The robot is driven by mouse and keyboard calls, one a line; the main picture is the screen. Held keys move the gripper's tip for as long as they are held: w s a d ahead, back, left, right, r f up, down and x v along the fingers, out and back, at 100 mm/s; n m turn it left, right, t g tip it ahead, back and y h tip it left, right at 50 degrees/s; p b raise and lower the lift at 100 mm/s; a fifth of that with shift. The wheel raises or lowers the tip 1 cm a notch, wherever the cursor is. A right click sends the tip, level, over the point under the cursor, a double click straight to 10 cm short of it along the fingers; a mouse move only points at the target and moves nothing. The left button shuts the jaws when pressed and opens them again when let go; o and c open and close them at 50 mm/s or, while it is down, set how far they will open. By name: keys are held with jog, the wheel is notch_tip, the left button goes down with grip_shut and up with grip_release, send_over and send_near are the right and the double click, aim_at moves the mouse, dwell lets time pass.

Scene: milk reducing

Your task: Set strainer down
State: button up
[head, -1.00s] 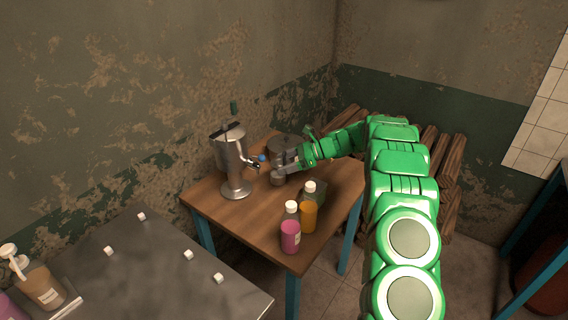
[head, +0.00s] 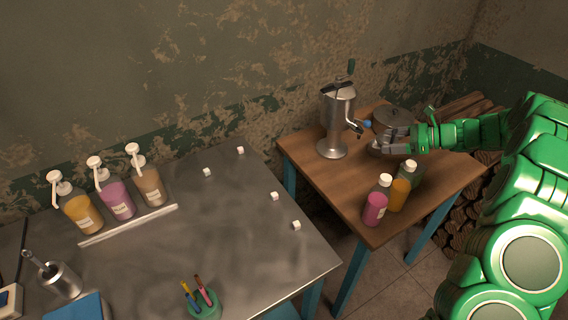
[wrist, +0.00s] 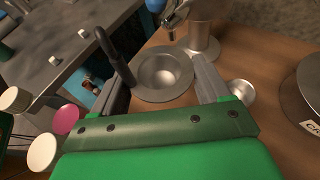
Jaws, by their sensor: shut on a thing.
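The strainer (wrist: 163,73) is a round metal bowl with a wide flat rim, seen from above in the wrist view. It sits between the two fingers of my gripper (wrist: 163,86), which is shut on it. A black handle-like piece (wrist: 112,55) rises by the left finger; I cannot tell whether it belongs to the strainer. In the head view my gripper (head: 392,141) is above the wooden table (head: 328,185), near a metal machine with a spout (head: 338,115). The strainer is hard to make out there. Whether it touches the table is unclear.
A lidded pot (head: 394,118) stands behind my gripper. A small metal cup (wrist: 241,91) is right of the strainer. Pink (head: 375,208) and orange (head: 398,195) bottles stand at the front. The metal counter (head: 195,260) on the left holds pump bottles and white cubes.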

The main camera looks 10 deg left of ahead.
notch_tip(320, 180, up, 9)
jog(key=shift+f, duration=0.15)
jog(key=shift+s+a, duration=0.15)
jog(key=shift+a, duration=0.4)
jog(key=s+a+n+g, duration=0.2)
jog(key=s+a, duration=0.4)
jog(key=a, duration=0.5)
jog(key=s+a+n+g, duration=0.1)
jog(key=s+a, duration=0.5)
jog(key=a, duration=0.4)
jog(key=s+a+n+g, duration=0.2)
jog(key=s+a, duration=0.4)
jog(key=s, duration=0.2)
jog(key=s+a+n+g, duration=0.1)
jog(key=s+a+g, duration=0.1)
jog(key=s+a, duration=0.6)
send_over(242, 186)
jog(key=s+d, duration=0.1)
jog(key=s, duration=0.1)
jog(key=shift+h, duration=0.3)
jog(key=f, duration=1.3)
jog(key=shift+w, duration=0.25)
jog(key=shift+w+a+f, duration=0.35)
jog(key=shift+w+f, duration=0.1)
jog(key=shift+f, duration=0.1)
jog(key=shift+w+a+f, duration=0.2)
jog(key=shift+w+f, duration=0.05)
jog(key=shift+f, duration=1.65)
